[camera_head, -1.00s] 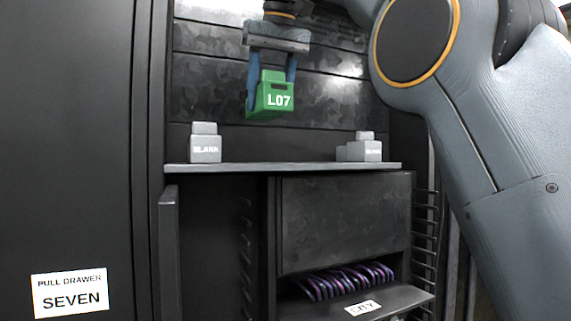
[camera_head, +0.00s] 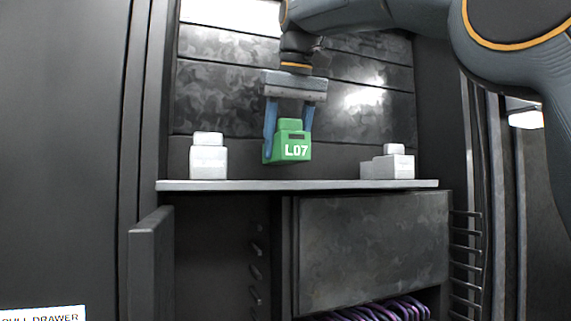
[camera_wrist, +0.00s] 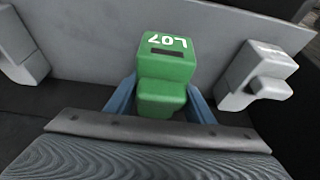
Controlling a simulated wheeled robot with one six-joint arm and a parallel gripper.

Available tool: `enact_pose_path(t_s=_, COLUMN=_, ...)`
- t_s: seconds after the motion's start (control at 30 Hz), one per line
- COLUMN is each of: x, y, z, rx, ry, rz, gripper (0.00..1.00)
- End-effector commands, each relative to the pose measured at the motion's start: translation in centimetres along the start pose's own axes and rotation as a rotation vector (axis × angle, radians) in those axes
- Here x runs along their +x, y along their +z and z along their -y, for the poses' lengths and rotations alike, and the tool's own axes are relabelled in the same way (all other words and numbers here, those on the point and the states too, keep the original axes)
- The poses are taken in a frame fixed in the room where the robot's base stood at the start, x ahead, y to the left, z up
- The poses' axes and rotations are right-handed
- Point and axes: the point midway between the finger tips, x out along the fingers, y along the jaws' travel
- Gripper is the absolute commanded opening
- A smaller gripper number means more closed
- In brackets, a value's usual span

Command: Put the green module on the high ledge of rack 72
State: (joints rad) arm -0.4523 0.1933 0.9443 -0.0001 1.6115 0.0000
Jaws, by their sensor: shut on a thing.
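The green module (camera_head: 291,146), marked L07, is held upright between the blue fingers of my gripper (camera_head: 288,132). It hangs a little above the grey ledge (camera_head: 300,185), between two pale blank modules. In the wrist view the green module (camera_wrist: 165,68) sits between the blue fingers of my gripper (camera_wrist: 160,100), with the ledge (camera_wrist: 110,35) beyond and below it. I cannot tell whether its base touches the ledge.
A pale blank module (camera_head: 208,158) stands on the ledge at the left. Another (camera_head: 390,163) stands at the right. The ledge between them is clear. A dark panel (camera_head: 372,250) and purple cables (camera_head: 385,309) are below the ledge.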

Motion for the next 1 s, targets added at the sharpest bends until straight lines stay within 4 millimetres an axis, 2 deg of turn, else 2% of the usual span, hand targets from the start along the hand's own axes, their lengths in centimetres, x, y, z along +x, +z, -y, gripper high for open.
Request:
enact_pose_path(t_s=0.33, x=2.9, y=1.3, z=-0.1, rx=0.002, ry=0.001, rz=0.000, gripper=0.20)
enact_pose_path(t_s=0.77, x=3.5, y=1.5, z=-0.1, rx=0.002, ry=0.001, rz=-0.001, gripper=0.20)
enact_pose_path(t_s=0.8, x=3.5, y=1.5, z=-0.1, rx=0.002, ry=0.001, rz=0.000, gripper=0.53)
enact_pose_path(t_s=0.9, x=3.5, y=1.5, z=-0.1, rx=0.002, ry=0.001, rz=0.000, gripper=0.67)
enact_pose_path(t_s=1.0, x=3.5, y=1.5, z=-0.1, rx=0.002, ry=0.001, rz=0.000, gripper=0.67)
